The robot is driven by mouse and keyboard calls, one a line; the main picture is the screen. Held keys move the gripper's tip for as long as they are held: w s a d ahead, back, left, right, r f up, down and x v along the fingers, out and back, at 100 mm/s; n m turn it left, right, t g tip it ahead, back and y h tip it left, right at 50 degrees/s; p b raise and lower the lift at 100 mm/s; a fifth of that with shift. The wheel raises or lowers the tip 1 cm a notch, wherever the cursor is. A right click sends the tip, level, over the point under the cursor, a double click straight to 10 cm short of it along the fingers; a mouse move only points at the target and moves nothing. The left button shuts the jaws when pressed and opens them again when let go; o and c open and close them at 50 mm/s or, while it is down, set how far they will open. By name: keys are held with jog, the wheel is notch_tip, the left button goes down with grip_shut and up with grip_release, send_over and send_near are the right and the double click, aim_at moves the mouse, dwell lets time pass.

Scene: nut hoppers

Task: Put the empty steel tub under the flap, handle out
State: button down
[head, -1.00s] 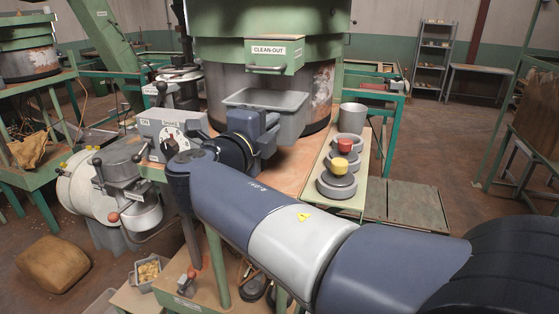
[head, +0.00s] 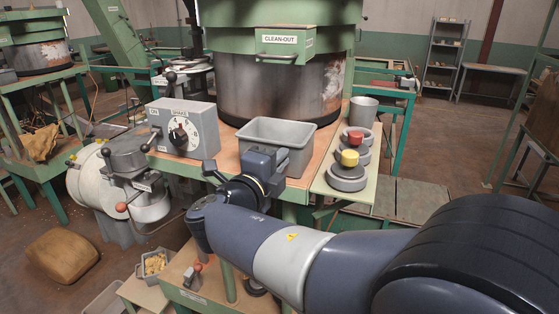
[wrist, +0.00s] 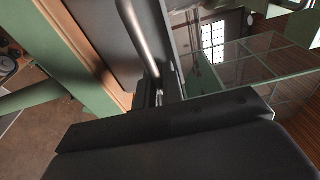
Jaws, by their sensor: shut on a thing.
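The steel tub (head: 298,157) is a grey open box with its rim upright, at the bench's front side. Its inside looks empty. My gripper (head: 272,166) is shut on the tub's handle at the side facing me; the head view hides the handle behind the gripper. In the wrist view a shiny bar, apparently the handle (wrist: 141,35), runs down to the jaws (wrist: 158,95). The green clean-out flap housing (head: 284,42) on the hopper (head: 262,90) is above and behind the tub. I cannot tell whether the tub touches the bench.
A grey control box (head: 185,128) with a dial stands left of the tub. To the right are stacked grey weights with a yellow knob (head: 348,158) and a red knob (head: 356,138), and a grey cup (head: 363,111). Bare wooden bench top (head: 222,140) shows between control box and tub.

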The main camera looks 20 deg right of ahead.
jog(key=c, duration=1.5)
grip_release()
jog(key=shift+f, duration=0.1)
jog(key=b+v, duration=0.1)
jog(key=v, duration=1.1)
jog(key=shift+w, duration=0.1)
jog(key=shift+p+x, duration=0.5)
jog(key=shift+x, duration=5.45)
